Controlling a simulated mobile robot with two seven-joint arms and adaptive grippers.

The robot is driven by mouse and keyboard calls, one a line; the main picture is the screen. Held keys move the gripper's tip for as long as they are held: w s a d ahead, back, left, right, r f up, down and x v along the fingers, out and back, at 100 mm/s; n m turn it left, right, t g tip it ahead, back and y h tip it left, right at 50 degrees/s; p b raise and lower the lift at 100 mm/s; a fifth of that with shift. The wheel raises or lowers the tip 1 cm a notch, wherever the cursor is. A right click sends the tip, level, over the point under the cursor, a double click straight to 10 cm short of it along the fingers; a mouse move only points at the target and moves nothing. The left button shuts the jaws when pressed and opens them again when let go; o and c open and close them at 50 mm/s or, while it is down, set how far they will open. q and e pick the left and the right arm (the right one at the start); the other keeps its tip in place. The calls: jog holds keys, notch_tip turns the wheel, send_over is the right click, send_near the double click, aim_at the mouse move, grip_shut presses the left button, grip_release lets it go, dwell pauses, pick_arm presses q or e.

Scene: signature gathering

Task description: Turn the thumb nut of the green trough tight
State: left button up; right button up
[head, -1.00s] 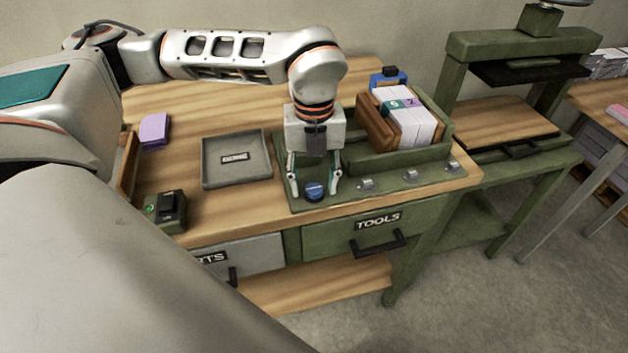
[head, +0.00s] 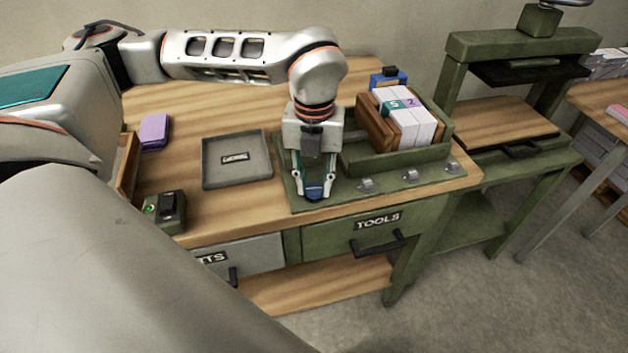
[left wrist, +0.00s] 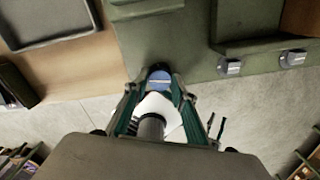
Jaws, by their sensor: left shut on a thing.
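The green trough (head: 350,167) sits on the wooden bench with wooden blocks and white paper blocks in it. Its base plate reaches to the left and toward the front edge. The blue thumb nut (head: 315,193) is at the plate's front left; it also shows in the left wrist view (left wrist: 160,83). My left gripper (head: 314,197) points down over the plate, its fingers closed on the blue nut from both sides. In the left wrist view the fingertips (left wrist: 160,84) meet the nut's sides. The fingers partly hide the nut. My right gripper is in no view.
Several small grey clips (head: 409,175) line the plate's front edge to the right. A grey tray (head: 236,180) lies left of the plate. A small box with a green light (head: 165,211) stands at front left. A green press (head: 520,80) is at right.

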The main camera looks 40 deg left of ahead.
aim_at(314, 188)
pick_arm(q)
jog(key=m, duration=0.4)
jog(key=shift+m, duration=0.3)
jog(key=m, duration=0.3)
jog(key=shift+m+p, duration=0.4)
jog(key=m, duration=0.3)
jog(key=shift+p, duration=0.3)
jog(key=shift+m, duration=2.1)
jog(key=o, duration=1.1)
jog(key=shift+p, duration=0.3)
notch_tip(314, 188, up, 12)
jog(key=shift+r, duration=0.1)
